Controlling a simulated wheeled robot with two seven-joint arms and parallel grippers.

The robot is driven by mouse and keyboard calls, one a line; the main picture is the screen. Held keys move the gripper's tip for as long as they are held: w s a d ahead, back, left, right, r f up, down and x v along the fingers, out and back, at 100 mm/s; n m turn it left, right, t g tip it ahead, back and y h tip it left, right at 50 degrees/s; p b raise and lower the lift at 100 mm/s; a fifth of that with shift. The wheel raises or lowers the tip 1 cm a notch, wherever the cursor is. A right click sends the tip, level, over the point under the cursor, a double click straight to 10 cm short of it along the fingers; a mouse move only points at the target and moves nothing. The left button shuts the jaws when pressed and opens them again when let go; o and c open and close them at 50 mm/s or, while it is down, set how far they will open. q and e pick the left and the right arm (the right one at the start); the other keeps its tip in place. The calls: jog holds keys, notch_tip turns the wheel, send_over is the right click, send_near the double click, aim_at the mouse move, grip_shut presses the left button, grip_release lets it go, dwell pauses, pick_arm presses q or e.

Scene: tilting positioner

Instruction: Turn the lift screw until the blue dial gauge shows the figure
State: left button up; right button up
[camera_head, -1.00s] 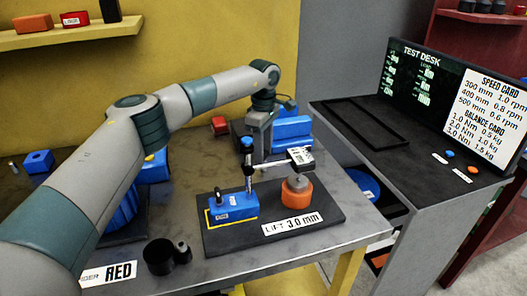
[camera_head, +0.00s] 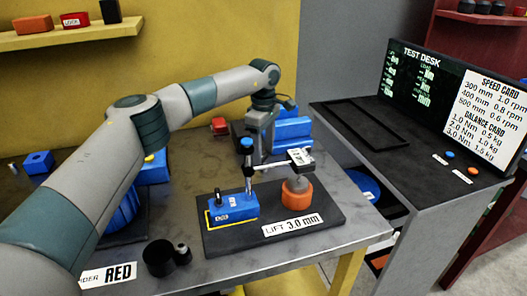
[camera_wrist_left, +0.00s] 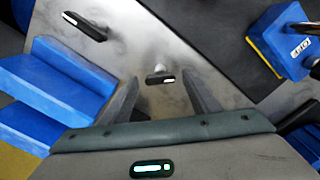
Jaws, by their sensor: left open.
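The dial gauge (camera_head: 300,157) has a small pale face, too small to read. It sits on a horizontal arm from an upright post with a blue top (camera_head: 246,144). An orange round part with a grey top (camera_head: 298,191) stands under it. The blue block (camera_head: 232,208) with a small upright knob (camera_head: 217,195) and a label is left of it, and also shows in the wrist view (camera_wrist_left: 285,42). I cannot tell which part is the lift screw. My left gripper (camera_head: 259,158) is open and empty, behind the post; its fingers show apart in the wrist view (camera_wrist_left: 165,95). My right gripper is not in view.
A card reading LIFT 3.0 mm (camera_head: 292,227) lies on the black plate (camera_head: 262,241). Blue blocks (camera_head: 291,130) stand behind my gripper. A black round part (camera_head: 160,256) is at the front left. A small dark-and-white piece (camera_wrist_left: 160,76) shows between my fingers.

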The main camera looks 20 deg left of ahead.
aim_at(264, 155)
pick_arm(q)
jog(key=shift+r, duration=0.75)
notch_tip(264, 155, up, 16)
jog(key=b, duration=0.1)
jog(key=shift+f, duration=0.15)
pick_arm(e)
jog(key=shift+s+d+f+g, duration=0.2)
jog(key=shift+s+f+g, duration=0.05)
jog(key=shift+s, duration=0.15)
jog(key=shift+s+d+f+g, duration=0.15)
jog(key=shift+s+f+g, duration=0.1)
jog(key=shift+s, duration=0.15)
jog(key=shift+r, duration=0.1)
